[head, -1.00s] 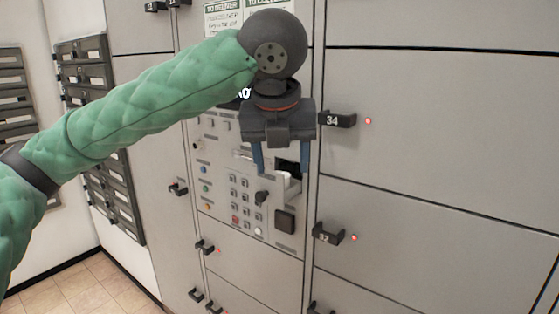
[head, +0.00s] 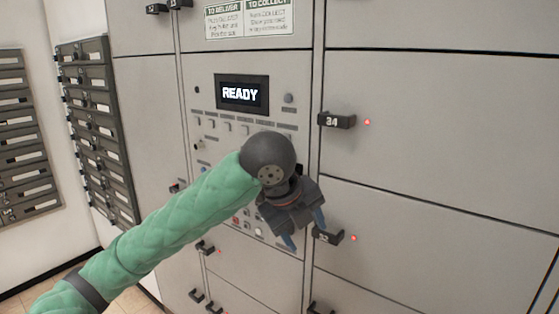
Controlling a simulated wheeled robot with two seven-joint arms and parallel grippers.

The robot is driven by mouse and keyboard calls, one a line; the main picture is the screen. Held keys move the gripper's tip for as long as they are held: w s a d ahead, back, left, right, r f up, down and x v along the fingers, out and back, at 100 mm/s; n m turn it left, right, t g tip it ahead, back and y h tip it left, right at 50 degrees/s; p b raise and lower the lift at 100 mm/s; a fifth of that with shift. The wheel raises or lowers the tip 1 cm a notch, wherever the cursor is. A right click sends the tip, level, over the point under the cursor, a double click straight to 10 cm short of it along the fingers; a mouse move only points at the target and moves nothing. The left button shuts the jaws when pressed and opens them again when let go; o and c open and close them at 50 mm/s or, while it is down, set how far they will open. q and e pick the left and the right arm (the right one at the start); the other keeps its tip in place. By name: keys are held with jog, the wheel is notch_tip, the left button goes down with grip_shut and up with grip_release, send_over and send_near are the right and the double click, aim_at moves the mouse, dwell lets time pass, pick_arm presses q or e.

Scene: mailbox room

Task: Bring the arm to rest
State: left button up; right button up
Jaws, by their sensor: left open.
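My left arm, in a green quilted sleeve, comes in from the lower left of the head view. My left gripper (head: 305,232) hangs at the lower middle, tilted down and to the right. Its two blue fingers are apart with nothing seen between them. It is in front of the locker wall's control panel (head: 287,84) and hides most of the keypad. A display (head: 242,94) on the panel reads READY. My right gripper is not in view.
Large grey locker doors (head: 430,130) fill the right side. A black handle marked 34 (head: 337,121) sticks out there, and another handle (head: 328,235) is right beside my left gripper. Dark mailbox racks (head: 97,130) hang at the left. Tiled floor shows at the lower left.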

pick_arm(q)
jog(key=s+a+f+n+h, duration=0.15)
jog(key=f+n, duration=0.35)
jog(key=f, duration=0.5)
jog(key=s+a+f+n, duration=0.2)
jog(key=f+n, duration=0.4)
jog(key=f, duration=0.4)
jog(key=s+a+f+n, duration=0.1)
jog(key=s+f+n, duration=0.1)
jog(key=f+n, duration=0.5)
jog(key=s+a+f+n+g+y, duration=0.1)
jog(key=s+a+f+n+y, duration=0.1)
jog(key=s+a+f+n, duration=0.3)
jog(key=s+a+f+n+g+y, duration=0.1)
jog(key=s+a+f+n, duration=0.4)
jog(key=s+a+f, duration=0.6)
jog(key=s+f+y, duration=0.1)
jog(key=s+f, duration=0.6)
jog(key=f, duration=0.1)
jog(key=shift+s+a+n, duration=0.15)
jog(key=shift+s+n, duration=0.25)
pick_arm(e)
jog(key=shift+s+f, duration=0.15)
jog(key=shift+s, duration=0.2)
pick_arm(q)
jog(key=shift+y, duration=0.25)
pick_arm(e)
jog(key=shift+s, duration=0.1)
